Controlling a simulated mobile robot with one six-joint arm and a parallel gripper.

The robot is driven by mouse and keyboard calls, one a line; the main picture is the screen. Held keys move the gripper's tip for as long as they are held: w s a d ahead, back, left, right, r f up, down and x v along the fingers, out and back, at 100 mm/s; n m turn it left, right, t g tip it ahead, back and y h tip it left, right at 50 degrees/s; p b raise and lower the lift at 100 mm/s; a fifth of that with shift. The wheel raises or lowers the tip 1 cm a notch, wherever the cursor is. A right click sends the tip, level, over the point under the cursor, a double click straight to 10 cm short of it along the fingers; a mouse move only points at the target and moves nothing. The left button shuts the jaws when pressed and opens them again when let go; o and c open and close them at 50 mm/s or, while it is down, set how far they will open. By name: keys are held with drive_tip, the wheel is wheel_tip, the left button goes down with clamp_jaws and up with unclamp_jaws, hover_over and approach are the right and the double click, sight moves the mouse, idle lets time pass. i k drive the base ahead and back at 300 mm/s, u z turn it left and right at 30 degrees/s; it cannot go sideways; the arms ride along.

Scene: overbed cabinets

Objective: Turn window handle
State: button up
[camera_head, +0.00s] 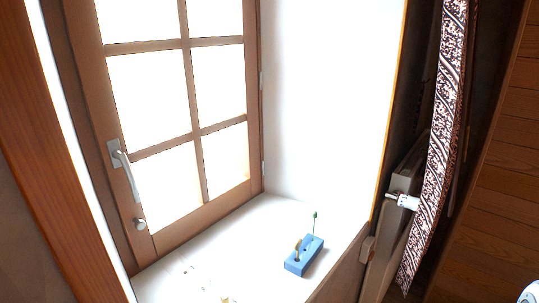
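A wooden window (186,142) with several bright panes fills the left and middle of the head view. Its metal handle (126,170) sits on the left stile of the frame, on a small plate, with the lever slanting downward. A round metal knob (139,224) is below the handle on the same stile. The window looks shut against its frame. My gripper is not clearly seen; only a small white and blue piece, which I cannot identify, shows at the lower right corner.
A white sill (226,262) lies below the window. On it stands a blue block (304,256) with a thin green-tipped stick, and small specks lie at the front. At right are a patterned curtain (437,140), a white valve (404,201) and a wooden plank wall (495,150).

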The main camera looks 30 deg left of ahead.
sight(117, 154)
drive_tip(key=z, duration=0.65)
drive_tip(key=i, duration=0.45)
drive_tip(key=u, duration=2.45)
drive_tip(key=i, duration=0.2)
drive_tip(key=z, duration=0.55)
